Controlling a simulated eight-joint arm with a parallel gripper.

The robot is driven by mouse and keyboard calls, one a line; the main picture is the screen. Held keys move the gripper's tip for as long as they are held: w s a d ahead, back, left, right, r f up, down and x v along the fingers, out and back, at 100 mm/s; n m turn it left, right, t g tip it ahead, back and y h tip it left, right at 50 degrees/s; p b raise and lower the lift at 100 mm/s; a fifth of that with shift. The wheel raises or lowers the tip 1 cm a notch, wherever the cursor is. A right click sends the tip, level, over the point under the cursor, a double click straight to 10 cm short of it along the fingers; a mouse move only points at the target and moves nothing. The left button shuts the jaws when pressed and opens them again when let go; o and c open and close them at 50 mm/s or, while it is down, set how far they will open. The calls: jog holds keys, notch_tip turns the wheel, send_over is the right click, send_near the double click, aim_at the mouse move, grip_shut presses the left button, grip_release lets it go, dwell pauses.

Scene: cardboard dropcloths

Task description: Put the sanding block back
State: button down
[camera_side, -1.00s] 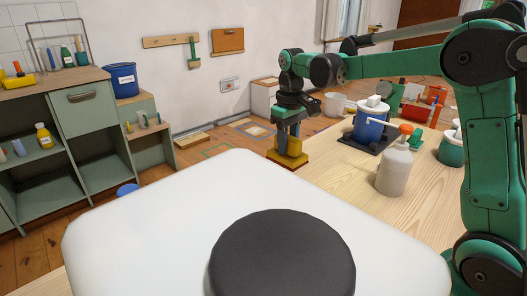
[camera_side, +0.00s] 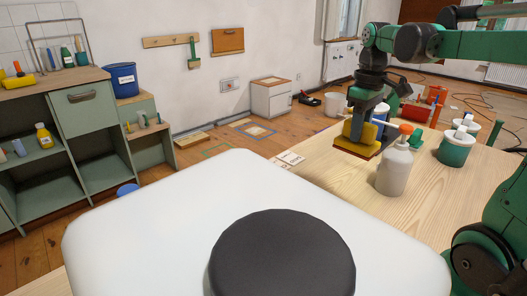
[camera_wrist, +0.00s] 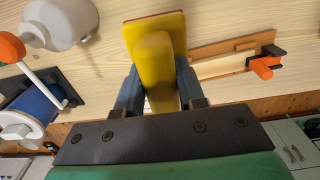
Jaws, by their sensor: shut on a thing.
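The sanding block (camera_side: 352,143) is yellow with a dark reddish base. My gripper (camera_side: 362,116) is shut on it and holds it tilted, above the wooden table, just left of the white bottle as the side view shows it. In the wrist view the sanding block (camera_wrist: 155,35) sits between the two blue-grey fingers of my gripper (camera_wrist: 158,85), its wide yellow part pointing away. The exact height of the block over the table cannot be told.
A white bottle with an orange cap (camera_side: 395,165) stands close by on the table (camera_side: 330,195). A blue container (camera_side: 380,112) is partly hidden behind my gripper. A green-and-white pot (camera_side: 456,147) stands at right. A white card (camera_side: 290,158) lies at the table's left edge. The wrist view shows an orange-handled clamp (camera_wrist: 263,67).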

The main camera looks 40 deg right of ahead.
aim_at(356, 146)
notch_tip(356, 146, down, 16)
jog(key=shift+f, duration=0.1)
dwell(0.5)
jog(key=shift+f, duration=0.1)
jog(key=c, duration=0.5)
grip_release()
jog(key=shift+c, duration=0.2)
notch_tip(356, 146, up, 12)
jog(key=shift+f, duration=0.1)
jog(key=shift+a+r, duration=0.1)
jog(key=shift+r, duration=0.1)
jog(key=w+a+t, duration=0.1)
jog(key=a+t, duration=0.6)
jog(key=a, duration=0.9)
jog(key=shift+f, duration=0.45)
